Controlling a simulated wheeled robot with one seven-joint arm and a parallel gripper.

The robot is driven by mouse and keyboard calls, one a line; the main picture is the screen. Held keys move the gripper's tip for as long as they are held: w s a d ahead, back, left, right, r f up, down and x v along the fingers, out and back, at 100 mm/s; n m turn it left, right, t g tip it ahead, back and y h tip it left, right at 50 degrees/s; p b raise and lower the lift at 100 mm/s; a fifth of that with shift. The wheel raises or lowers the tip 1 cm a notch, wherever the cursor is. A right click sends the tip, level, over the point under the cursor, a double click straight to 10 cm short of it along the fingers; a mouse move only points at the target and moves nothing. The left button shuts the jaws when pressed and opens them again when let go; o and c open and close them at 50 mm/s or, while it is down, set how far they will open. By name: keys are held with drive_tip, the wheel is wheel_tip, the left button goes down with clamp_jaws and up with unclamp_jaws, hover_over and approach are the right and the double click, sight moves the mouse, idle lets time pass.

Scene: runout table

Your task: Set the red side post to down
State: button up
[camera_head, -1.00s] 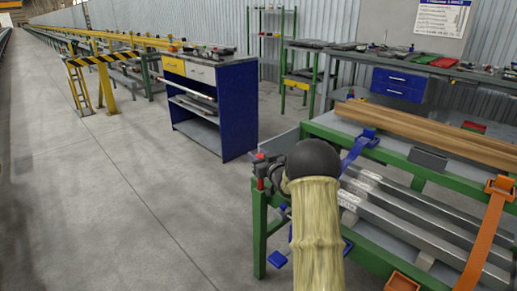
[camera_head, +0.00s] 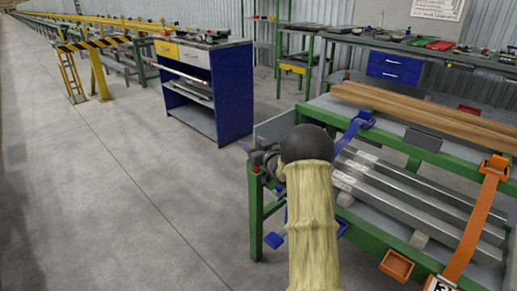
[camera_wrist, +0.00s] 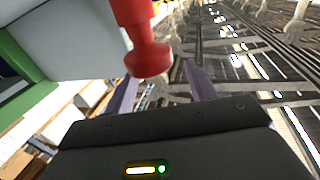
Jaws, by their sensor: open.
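The red side post (camera_wrist: 148,55) shows large in the wrist view, with a rounded flared head and a thicker stem running out of the top edge. My gripper (camera_wrist: 162,82) is open; its two purple-grey fingers are either side of the head's line. The head is close to the fingertips, and I cannot tell whether it lies between them. In the head view my gripper (camera_head: 262,158) is at the left corner of the green table frame. Only a small red bit of the post (camera_head: 255,170) shows there; my gripper hides the rest.
The green runout table (camera_head: 256,215) holds metal bars (camera_head: 400,205) and a wooden beam (camera_head: 425,118). A blue strap (camera_head: 352,130) and an orange strap (camera_head: 478,220) cross it. A blue cabinet (camera_head: 232,95) stands behind. Floor at left is clear.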

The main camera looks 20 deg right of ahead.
drive_tip(key=s+d+p, duration=0.1)
drive_tip(key=s+p, duration=0.1)
drive_tip(key=s, duration=1.5)
drive_tip(key=shift+s+d, duration=0.15)
drive_tip(key=shift+d, duration=0.1)
drive_tip(key=s+a+f+m+g+h, duration=0.1)
drive_tip(key=s+a+f+g+h, duration=0.15)
drive_tip(key=a+g, duration=0.55)
drive_tip(key=s+a+f+g, duration=0.1)
drive_tip(key=s+a+g, duration=0.3)
drive_tip(key=s+a, duration=0.45)
drive_tip(key=s+a+g, duration=0.3)
drive_tip(key=s+a, duration=0.3)
drive_tip(key=s, duration=0.6)
wheel_tip(320, 180, up, 32)
drive_tip(key=p, duration=3.2)
drive_tip(key=shift+w+d+y+p, duration=0.2)
drive_tip(key=shift+w+y+p, duration=0.2)
drive_tip(key=shift+y, duration=0.05)
